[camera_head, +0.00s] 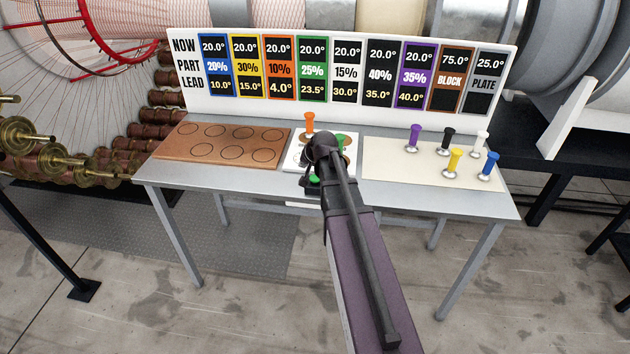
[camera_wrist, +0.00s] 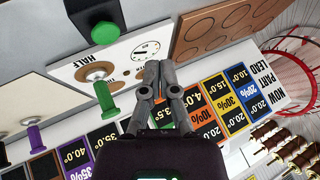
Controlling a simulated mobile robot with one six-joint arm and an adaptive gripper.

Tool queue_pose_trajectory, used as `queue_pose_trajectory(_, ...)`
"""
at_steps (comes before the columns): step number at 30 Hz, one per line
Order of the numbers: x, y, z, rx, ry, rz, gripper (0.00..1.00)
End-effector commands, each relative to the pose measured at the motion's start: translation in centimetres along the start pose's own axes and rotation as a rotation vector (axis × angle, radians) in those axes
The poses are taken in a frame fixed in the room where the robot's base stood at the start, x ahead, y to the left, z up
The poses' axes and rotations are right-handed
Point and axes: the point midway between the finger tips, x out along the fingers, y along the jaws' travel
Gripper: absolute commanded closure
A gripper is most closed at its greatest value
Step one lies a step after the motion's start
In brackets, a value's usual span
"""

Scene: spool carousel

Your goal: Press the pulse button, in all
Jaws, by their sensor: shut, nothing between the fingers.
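A green button (camera_wrist: 105,33) stands on a black housing at the front edge of the white dial plate (camera_wrist: 140,60) in the wrist view. Part of it also shows in the head view (camera_head: 314,180), beside my arm. I cannot read a label on it. My gripper (camera_wrist: 159,64) is shut and empty over the dial plate, to the right of the button in the wrist view and apart from it. In the head view my arm covers the fingers and much of the plate.
A green peg (camera_wrist: 102,94) and an orange peg (camera_head: 309,122) stand at the plate. A brown board (camera_head: 180,151) with several circles lies left. A cream board (camera_head: 400,176) with several coloured pegs lies right. A white sign (camera_head: 340,100) stands upright along the table's back.

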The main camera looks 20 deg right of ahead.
Motion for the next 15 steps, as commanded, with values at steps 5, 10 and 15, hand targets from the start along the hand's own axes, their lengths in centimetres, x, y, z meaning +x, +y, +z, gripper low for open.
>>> queue_pose_trajectory(5,0.8,2.1,-4.7,0.1,0.105,-0.036,1.0)
queue_pose_trajectory(10,0.7,2.8,-6.2,0.132,0.142,-0.048,1.0)
queue_pose_trajectory(15,0.7,2.9,-6.2,0.135,0.145,-0.049,1.0)
